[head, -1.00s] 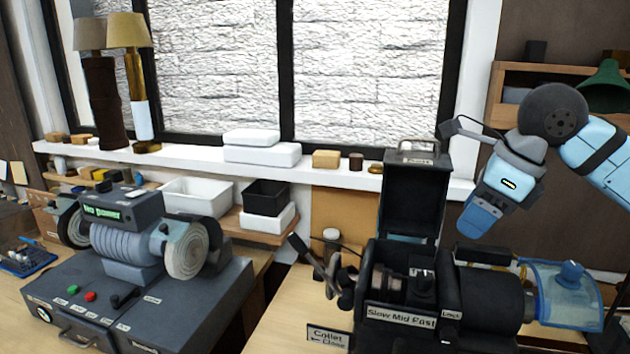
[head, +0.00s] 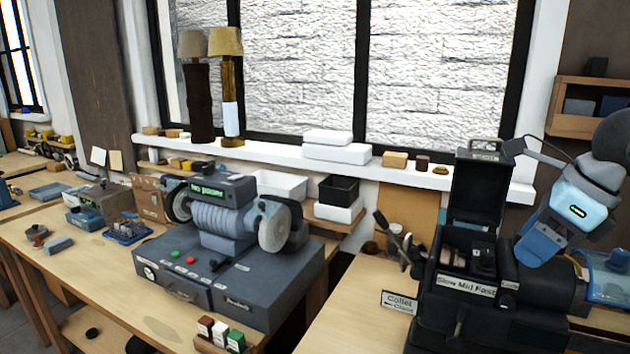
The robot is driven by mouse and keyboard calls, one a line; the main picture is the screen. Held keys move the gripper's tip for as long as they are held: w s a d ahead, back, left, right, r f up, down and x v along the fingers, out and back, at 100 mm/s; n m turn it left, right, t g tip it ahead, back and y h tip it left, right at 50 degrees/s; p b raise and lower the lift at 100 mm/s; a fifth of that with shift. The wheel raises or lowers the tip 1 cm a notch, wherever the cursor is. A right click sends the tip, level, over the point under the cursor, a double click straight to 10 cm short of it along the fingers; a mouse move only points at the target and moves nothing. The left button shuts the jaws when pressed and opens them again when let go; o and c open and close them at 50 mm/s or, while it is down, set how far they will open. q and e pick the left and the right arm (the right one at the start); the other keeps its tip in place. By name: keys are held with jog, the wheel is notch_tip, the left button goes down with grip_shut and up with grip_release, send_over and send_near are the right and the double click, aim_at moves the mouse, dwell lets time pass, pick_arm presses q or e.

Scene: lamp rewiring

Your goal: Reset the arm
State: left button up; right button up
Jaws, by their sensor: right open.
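My right gripper (head: 534,254) comes in from the right edge, blue and grey, pointing down and to the left. It is open, with nothing seen between its fingers. In the picture it overlaps the back right of the black lathe (head: 455,320); I cannot tell whether it touches. The lathe has a raised black lid box (head: 478,192), a "Slow Mid Fast" label and a "Collet Close" sign (head: 400,302). My left gripper is not in view.
A grey buffing machine (head: 225,222) with a white wheel stands on its box left of the lathe. Two lamps (head: 232,90) stand on the windowsill. Small coloured blocks (head: 220,334) sit at the front. The bench (head: 80,260) has bare wood at the left.

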jog(key=s+a+m+t+y, duration=0.1)
jog(key=a+m+t+y, duration=0.5)
jog(key=a+y, duration=1.2)
jog(key=w+d+f+m+t+h, duration=0.1)
jog(key=d+f+m+t+h, duration=0.35)
jog(key=f+m+h, duration=0.85)
jog(key=w+d+f+m+t+h, duration=0.1)
jog(key=d+f+m+t+h, duration=0.55)
jog(key=m, duration=1.15)
jog(key=s+f+m+g+h, duration=0.2)
jog(key=s+f+m+g, duration=0.4)
jog(key=s+f+g, duration=1.3)
pick_arm(q)
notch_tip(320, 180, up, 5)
jog(key=p, duration=0.5)
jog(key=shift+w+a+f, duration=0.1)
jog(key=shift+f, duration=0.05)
pick_arm(e)
jog(key=w+a+f+n+t+y, duration=0.1)
jog(key=w+a+f+t+y, duration=0.2)
jog(key=a+f+t, duration=0.4)
notch_tip(320, 180, down, 2)
jog(key=w+t, duration=0.1)
jog(key=t, duration=0.1)
jog(key=shift+t, duration=0.4)
